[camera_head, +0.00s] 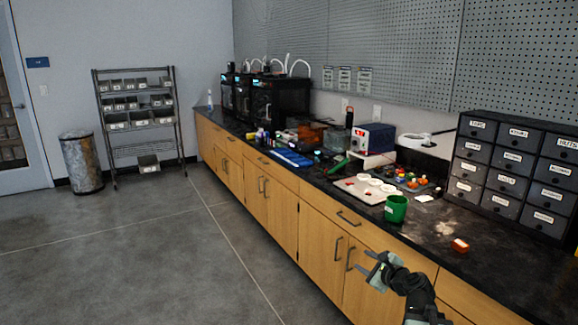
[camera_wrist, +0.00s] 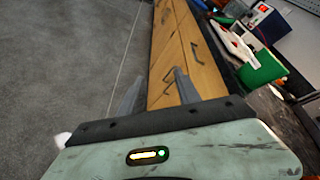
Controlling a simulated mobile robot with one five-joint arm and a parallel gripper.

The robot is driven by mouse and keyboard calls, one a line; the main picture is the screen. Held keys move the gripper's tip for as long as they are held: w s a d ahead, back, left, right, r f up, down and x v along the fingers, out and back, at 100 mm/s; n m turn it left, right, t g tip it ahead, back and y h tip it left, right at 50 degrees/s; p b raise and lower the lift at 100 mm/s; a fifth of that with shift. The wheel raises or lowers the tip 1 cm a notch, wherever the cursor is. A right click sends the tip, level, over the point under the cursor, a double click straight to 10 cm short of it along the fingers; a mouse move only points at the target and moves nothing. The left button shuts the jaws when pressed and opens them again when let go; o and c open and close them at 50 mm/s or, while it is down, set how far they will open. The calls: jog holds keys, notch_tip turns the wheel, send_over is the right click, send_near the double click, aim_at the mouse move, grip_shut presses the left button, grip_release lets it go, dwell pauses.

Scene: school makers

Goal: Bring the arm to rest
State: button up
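My gripper (camera_head: 373,269) shows at the lower right of the head view, held out in front of the wooden cabinet doors and below the counter edge. Its two fingers stand apart with nothing between them. In the wrist view the two grey fingers of my gripper (camera_wrist: 157,92) are spread, with floor and cabinet front showing beyond them. The gripper touches nothing that I can see. Much of my arm lies outside the head view's lower edge.
The black counter (camera_head: 428,240) runs along the right wall. A labelled drawer unit (camera_head: 505,170) stands at the right. The grey floor (camera_head: 150,250) at left is clear.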

jog(key=s+a+f+n+g+y+b, duration=0.1)
jog(key=s+a+f+n+g, duration=0.25)
jog(key=a+f+n, duration=0.5)
jog(key=s+a+f+n+g+b, duration=0.1)
jog(key=s+a+f+n+g, duration=0.3)
jog(key=a, duration=0.8)
jog(key=s+d+f+n+g+h, duration=0.5)
jog(key=s+d+n+g, duration=0.15)
jog(key=s+n, duration=0.4)
notch_tip(320, 180, up, 26)
jog(key=d+n+p, duration=0.1)
jog(key=p, duration=2.5)
jog(key=shift+s+t, duration=0.15)
jog(key=shift+t, duration=0.15)
jog(key=shift+f, duration=0.2)
jog(key=shift+d, duration=0.15)
